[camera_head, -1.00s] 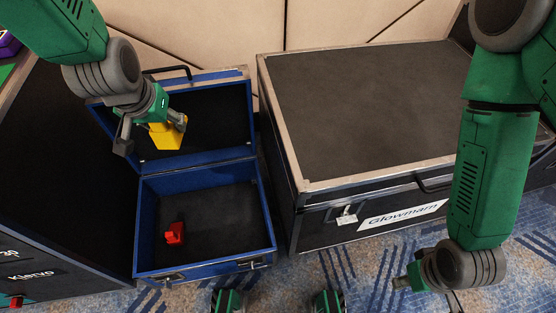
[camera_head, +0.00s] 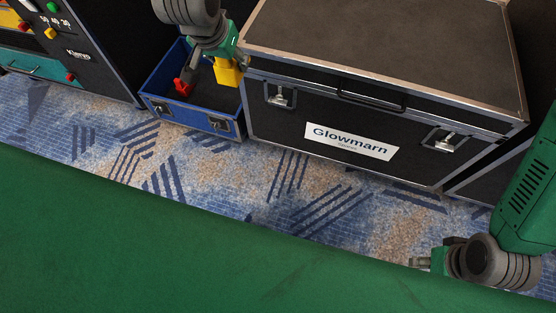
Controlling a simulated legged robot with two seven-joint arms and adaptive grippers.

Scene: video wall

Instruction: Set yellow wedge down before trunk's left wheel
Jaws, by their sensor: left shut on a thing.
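My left gripper (camera_head: 213,72) is shut on the yellow wedge (camera_head: 229,74) and holds it above the right part of the open blue case, close to the trunk's left front corner. The black trunk (camera_head: 300,122) carries a white "Glowmarn" label and stands on the carpet to the right of the case. I cannot make out its left wheel. My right gripper (camera_head: 424,262) is low at the right, over the carpet and away from the trunk. Its fingers are too small and edge-on to tell open from shut.
The blue case (camera_head: 162,107) holds a red block (camera_head: 182,86). A black "Klenzo" cabinet (camera_head: 100,70) with knobs stands at the left. The patterned carpet (camera_head: 250,185) in front of the case and trunk is clear.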

